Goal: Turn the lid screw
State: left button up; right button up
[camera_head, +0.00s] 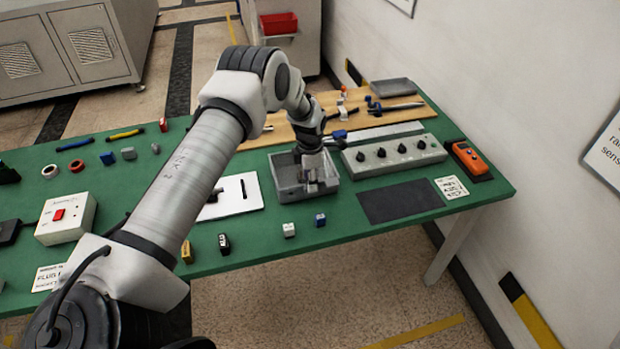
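A small grey open-looking box (287,190) stands on the green table, near the middle of the picture. My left arm reaches over from the left, and my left gripper (312,183) points down at the box's right part. The fingers are small and dark, and I cannot tell whether they are open, shut or touching anything. I cannot make out the lid screw; the gripper covers that part of the box. My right gripper is not in view.
A grey panel with several black knobs (395,154) stands right of the box, with an orange meter (469,158) beyond it. A wooden board with tools (285,130) lies behind. A white plate (238,199) lies left. Small blocks (289,230) lie near the front edge.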

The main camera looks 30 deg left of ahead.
pick_arm(q)
jog(key=shift+r, duration=0.15)
notch_tip(320, 180, up, 12)
jog(key=shift+f, duration=0.2)
dwell(0.4)
